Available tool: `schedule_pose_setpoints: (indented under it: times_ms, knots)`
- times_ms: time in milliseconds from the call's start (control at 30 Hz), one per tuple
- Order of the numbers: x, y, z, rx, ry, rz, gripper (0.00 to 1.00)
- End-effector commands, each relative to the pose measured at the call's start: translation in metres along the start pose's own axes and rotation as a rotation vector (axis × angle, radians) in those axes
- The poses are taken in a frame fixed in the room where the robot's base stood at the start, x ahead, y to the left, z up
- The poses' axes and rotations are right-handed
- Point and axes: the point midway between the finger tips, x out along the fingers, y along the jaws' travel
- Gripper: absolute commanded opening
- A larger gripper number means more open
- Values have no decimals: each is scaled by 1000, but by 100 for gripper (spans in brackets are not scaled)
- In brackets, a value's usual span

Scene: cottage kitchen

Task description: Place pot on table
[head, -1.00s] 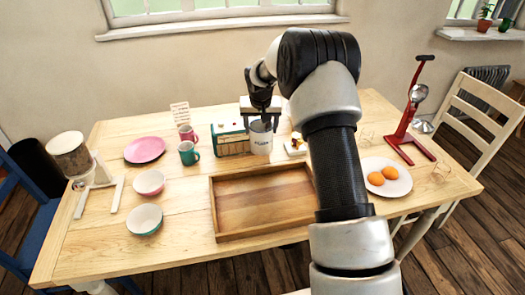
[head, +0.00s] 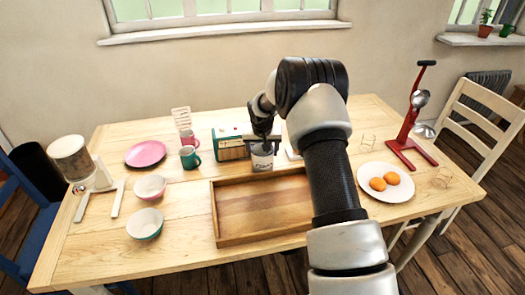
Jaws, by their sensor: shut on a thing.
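The pot (head: 262,160) is a small white container with dark lettering. It is upright, just behind the back edge of the wooden tray and to the right of the teal radio. My gripper (head: 263,143) comes down on it from above and is shut on its upper part, hiding the rim. I cannot tell whether the pot's base touches the table. The pale wooden table (head: 185,222) fills the middle of the head view.
The wooden tray (head: 213,212) lies in front of the pot. The radio (head: 231,144), teal mug (head: 189,157) and pink plate (head: 145,153) are to the left. A plate with two orange items (head: 387,195) and a red stand (head: 408,150) are right. My arm hides part of the table.

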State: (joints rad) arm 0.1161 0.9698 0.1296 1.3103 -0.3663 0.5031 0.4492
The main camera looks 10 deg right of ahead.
Motion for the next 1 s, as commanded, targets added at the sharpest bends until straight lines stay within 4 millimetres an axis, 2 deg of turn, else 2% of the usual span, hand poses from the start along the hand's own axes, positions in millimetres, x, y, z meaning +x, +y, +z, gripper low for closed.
schedule_pose_setpoints:
  times_ms: [33, 100, 133, 400, 533, 1000]
  knots:
    - [1, 0, 0, 0, 0, 0, 72]
    - [0, 0, 0, 0, 0, 0, 84]
    - [0, 0, 0, 0, 0, 0, 85]
    - [0, 0, 0, 0, 0, 0, 85]
    - [-9, 0, -2, -1, 2, 0, 85]
    - [-101, 0, -2, 0, 3, 0, 85]
